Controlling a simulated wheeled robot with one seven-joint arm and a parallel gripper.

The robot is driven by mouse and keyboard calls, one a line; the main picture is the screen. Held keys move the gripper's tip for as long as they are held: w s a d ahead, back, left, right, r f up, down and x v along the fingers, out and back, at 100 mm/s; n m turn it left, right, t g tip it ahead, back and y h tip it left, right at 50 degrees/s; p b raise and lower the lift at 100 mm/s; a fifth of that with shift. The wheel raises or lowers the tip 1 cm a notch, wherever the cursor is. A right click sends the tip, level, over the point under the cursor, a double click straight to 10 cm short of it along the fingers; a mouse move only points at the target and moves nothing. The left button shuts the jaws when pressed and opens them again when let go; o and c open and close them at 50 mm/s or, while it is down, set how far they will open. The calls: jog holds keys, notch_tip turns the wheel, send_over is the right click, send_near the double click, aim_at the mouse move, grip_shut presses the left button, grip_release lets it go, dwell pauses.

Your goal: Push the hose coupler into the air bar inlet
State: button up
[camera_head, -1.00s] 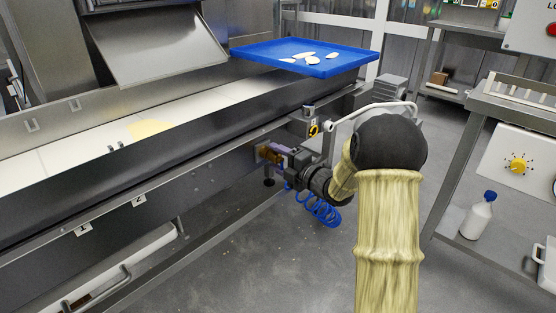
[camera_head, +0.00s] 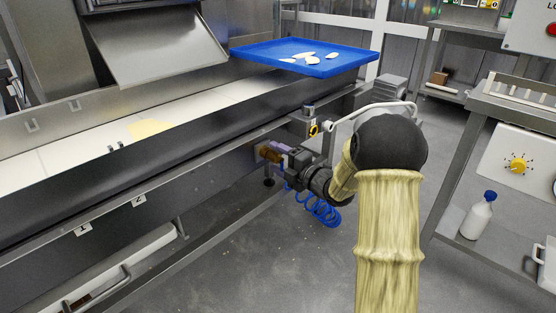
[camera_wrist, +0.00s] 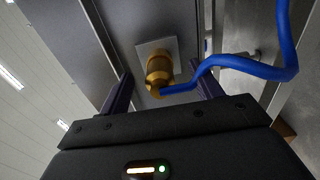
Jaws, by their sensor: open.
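The brass hose coupler (camera_wrist: 159,76) stands between the two dark purple fingers of my gripper (camera_wrist: 161,72) in the wrist view. There are gaps on both sides, so the gripper is open around it. The blue hose (camera_wrist: 235,67) joins the coupler's near end and arcs to the right. The coupler's far end meets a grey square plate (camera_wrist: 150,46) at the air bar inlet; the inlet opening is hidden and I cannot tell how deep the coupler sits. In the head view, the brass (camera_head: 266,153) shows just beyond my fingers, and the coiled hose (camera_head: 318,209) hangs below.
The long steel conveyor frame (camera_head: 100,215) runs along the left. A blue tray (camera_head: 340,68) with pale pieces sits above the inlet area. A steel bench (camera_head: 450,165) with a white bottle (camera_head: 477,217) stands at the right. The floor between is clear.

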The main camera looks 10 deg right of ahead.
dwell(0.3)
jog(key=shift+b+v, duration=0.95)
jog(key=shift+v, duration=2.6)
jog(key=p+v, duration=0.5)
jog(key=v, duration=1.2)
jog(key=shift+s+p, duration=0.2)
jog(key=shift+p, duration=0.1)
jog(key=shift+w+r, duration=0.1)
